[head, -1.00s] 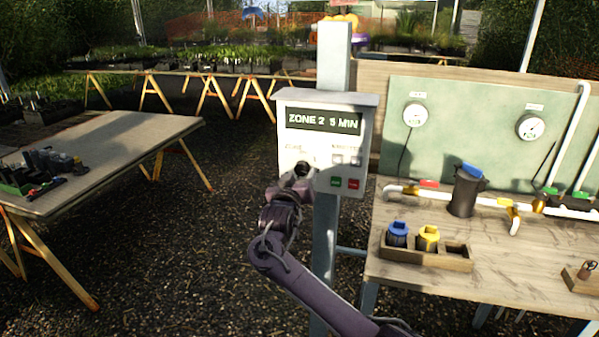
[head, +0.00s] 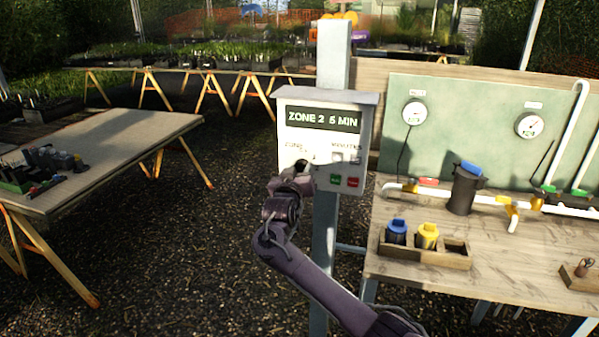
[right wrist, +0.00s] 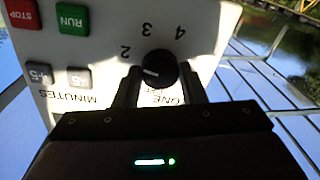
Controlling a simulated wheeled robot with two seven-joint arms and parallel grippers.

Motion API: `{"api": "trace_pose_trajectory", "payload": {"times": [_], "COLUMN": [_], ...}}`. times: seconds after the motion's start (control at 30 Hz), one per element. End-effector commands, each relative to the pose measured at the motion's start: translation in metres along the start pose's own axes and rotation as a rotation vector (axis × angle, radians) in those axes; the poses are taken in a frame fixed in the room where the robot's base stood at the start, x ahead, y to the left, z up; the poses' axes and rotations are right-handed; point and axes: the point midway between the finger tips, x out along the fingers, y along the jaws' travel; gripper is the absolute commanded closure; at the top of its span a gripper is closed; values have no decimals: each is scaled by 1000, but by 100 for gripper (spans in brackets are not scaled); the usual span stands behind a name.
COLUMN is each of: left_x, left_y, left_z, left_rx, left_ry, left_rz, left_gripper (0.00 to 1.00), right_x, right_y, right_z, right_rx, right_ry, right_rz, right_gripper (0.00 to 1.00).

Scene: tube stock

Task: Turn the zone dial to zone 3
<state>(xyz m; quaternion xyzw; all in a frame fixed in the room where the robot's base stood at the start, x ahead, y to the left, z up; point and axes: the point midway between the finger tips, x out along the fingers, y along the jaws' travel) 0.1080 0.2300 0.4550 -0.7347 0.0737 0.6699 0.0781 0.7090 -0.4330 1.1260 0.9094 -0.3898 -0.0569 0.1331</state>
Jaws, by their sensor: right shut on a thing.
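The grey control box (head: 290,160) is fixed to a post in the head view, and its display (head: 322,120) shows ZONE 2 and a minutes value that looks like 5. In the right wrist view, which is upside down, the round black zone dial (right wrist: 160,62) has a white pointer mark towards the picture's left, near the 2. The numbers 3 and 4 stand further around it. My right gripper (right wrist: 158,88) is shut on the dial, a finger on each side. In the head view my right gripper (head: 300,172) mostly hides the dial. My left gripper is out of view.
The green RUN button (right wrist: 73,19), the red STOP button (right wrist: 25,14) and grey minutes buttons (right wrist: 79,80) are close to the dial. A wooden bench (head: 400,282) with pipes and a divided tray (head: 430,258) is at the right. Another table (head: 120,150) stands left.

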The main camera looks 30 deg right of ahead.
Motion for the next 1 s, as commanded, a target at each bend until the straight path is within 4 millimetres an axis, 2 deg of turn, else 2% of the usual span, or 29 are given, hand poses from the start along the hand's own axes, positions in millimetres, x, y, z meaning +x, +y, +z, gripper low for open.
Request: {"api": "trace_pose_trajectory", "payload": {"times": [0.37,1.0], "left_x": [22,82], "left_y": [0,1], "left_z": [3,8], "left_rx": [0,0], "left_ry": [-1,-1], "left_rz": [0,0], "left_gripper": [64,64], "right_x": [0,0], "right_y": [-2,-2], "right_z": [5,5], "right_rx": [158,689], "right_ry": [6,35], "right_rz": [2,10], "right_gripper": [86,86]}}
